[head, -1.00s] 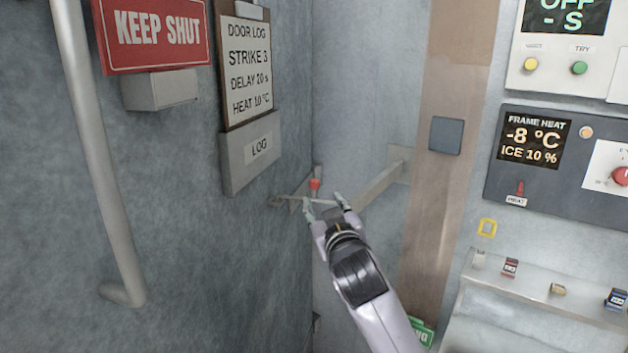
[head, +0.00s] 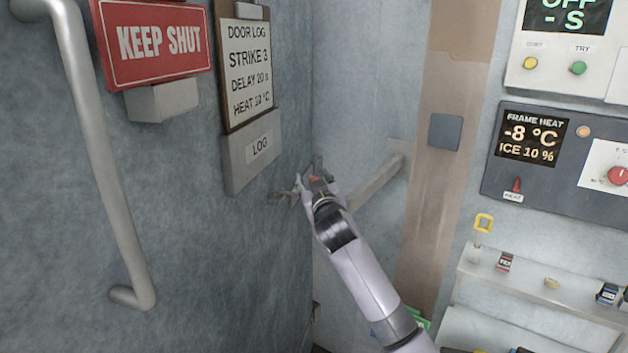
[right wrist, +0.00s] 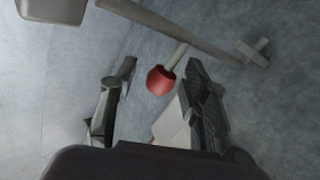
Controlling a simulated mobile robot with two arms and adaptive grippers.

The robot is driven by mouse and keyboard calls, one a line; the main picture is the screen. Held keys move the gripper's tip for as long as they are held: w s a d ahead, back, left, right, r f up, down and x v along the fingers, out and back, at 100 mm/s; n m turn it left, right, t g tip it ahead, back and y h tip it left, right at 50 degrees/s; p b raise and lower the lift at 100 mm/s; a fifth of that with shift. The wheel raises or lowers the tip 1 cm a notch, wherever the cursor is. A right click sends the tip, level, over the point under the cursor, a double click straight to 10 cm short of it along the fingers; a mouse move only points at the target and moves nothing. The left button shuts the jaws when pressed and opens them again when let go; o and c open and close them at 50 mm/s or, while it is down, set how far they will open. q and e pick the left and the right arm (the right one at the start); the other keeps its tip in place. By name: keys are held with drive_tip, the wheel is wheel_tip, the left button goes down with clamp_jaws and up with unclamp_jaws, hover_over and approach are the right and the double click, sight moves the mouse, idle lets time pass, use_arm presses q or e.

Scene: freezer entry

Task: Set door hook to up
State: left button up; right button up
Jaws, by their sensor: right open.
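The door hook shows in the right wrist view as a thin grey rod (right wrist: 185,32) running from upper left to right, with a red knob (right wrist: 160,80) on a short stem. In the head view the red knob (head: 315,179) is partly covered by my right gripper (head: 309,174), and only part of the hook's rod (head: 282,196) shows by the door. My right gripper is open, with its fingers on either side of the knob in the right wrist view (right wrist: 160,66). The knob looks nearer the right-hand finger; I cannot tell whether they touch. My left gripper is not in view.
The grey door carries a long handle (head: 108,190), a KEEP SHUT sign (head: 155,42) and a log holder (head: 252,152). A grey bar (head: 378,184) projects from the wall close to my right gripper. A frame heat panel (head: 560,160) and a shelf (head: 530,288) are at right.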

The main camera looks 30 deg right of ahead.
drive_tip(key=shift+c, duration=0.3)
clamp_jaws()
idle(0.5)
